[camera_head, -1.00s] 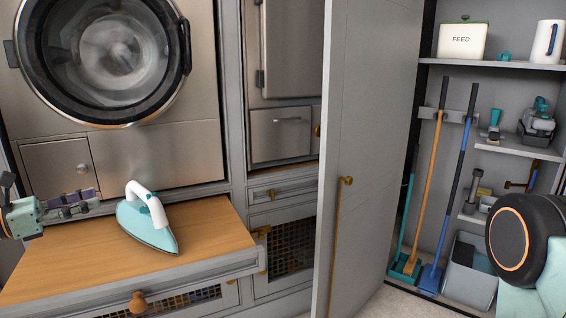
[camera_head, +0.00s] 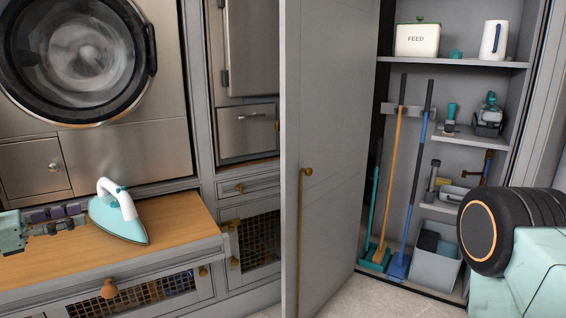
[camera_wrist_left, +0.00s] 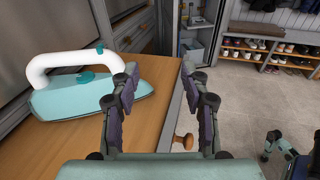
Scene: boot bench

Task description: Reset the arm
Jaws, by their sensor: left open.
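My left gripper (camera_head: 62,219) comes in from the left edge in the head view, over the left part of the wooden bench top. Its two fingers stand apart with nothing between them in the left wrist view (camera_wrist_left: 160,88). A teal iron with a white handle (camera_head: 118,217) rests on the bench top, just right of the gripper. In the left wrist view the iron (camera_wrist_left: 85,95) lies left of the fingers, partly behind the left one. A dark and teal part of my own body shows at the lower right of the head view. My right gripper is not seen.
The wooden bench top (camera_head: 178,218) ends in a drawer front with a round knob (camera_head: 108,289). A washing machine (camera_head: 75,60) stands behind it. A grey door (camera_head: 330,150) stands open beside a closet with brooms and a grey bin (camera_head: 436,262). A shoe rack (camera_wrist_left: 270,55) is farther off.

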